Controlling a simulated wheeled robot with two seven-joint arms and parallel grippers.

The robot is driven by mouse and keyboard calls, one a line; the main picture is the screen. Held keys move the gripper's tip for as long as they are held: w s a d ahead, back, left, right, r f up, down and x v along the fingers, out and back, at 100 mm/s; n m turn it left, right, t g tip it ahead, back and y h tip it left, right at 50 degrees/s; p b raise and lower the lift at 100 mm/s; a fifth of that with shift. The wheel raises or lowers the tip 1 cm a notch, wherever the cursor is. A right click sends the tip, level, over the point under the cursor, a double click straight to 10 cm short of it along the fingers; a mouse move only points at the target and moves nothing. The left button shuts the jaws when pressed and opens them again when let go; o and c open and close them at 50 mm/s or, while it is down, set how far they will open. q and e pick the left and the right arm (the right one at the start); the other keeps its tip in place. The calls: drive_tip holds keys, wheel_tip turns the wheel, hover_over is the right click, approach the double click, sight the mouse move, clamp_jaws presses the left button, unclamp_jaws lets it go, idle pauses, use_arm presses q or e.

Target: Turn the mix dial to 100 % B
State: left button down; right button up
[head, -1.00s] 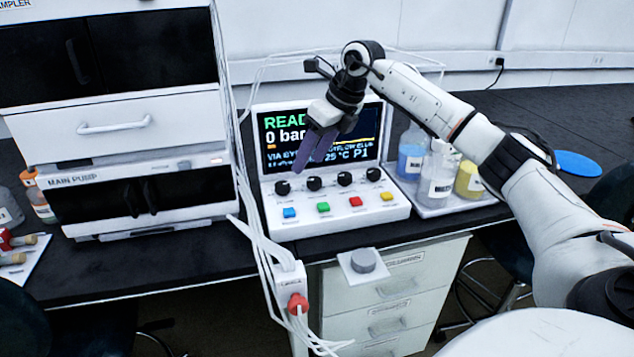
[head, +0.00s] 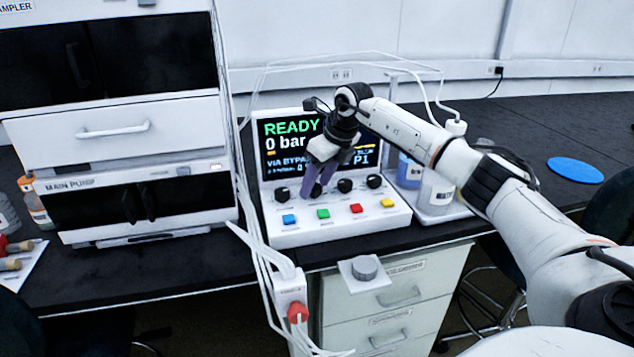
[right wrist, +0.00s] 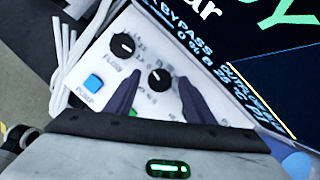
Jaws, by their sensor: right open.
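The white control console (head: 340,222) stands on the black bench. It has a row of black dials above blue, green, red and yellow buttons. My right gripper (head: 315,193) is open, pointing down at the second dial from the left, which its purple fingers partly hide in the head view. In the right wrist view that black dial (right wrist: 160,78) with a white pointer lies between my fingertips (right wrist: 159,80); I cannot tell whether they touch it. Its label is hidden. The dial beside it (right wrist: 123,45) is marked FLOW. The screen (head: 285,140) reads READY and 0 bar. My left gripper is out of view.
Bottles stand in a tray (head: 445,212) right of the console. The main pump stack (head: 135,200) rises to the left. White tubes (head: 262,245) hang at the console's left. A grey knob (head: 364,267) sits at the front edge. The bench at far right is mostly clear.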

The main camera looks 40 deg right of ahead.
drive_tip(key=c, duration=1.1)
drive_tip(key=shift+o, duration=0.2)
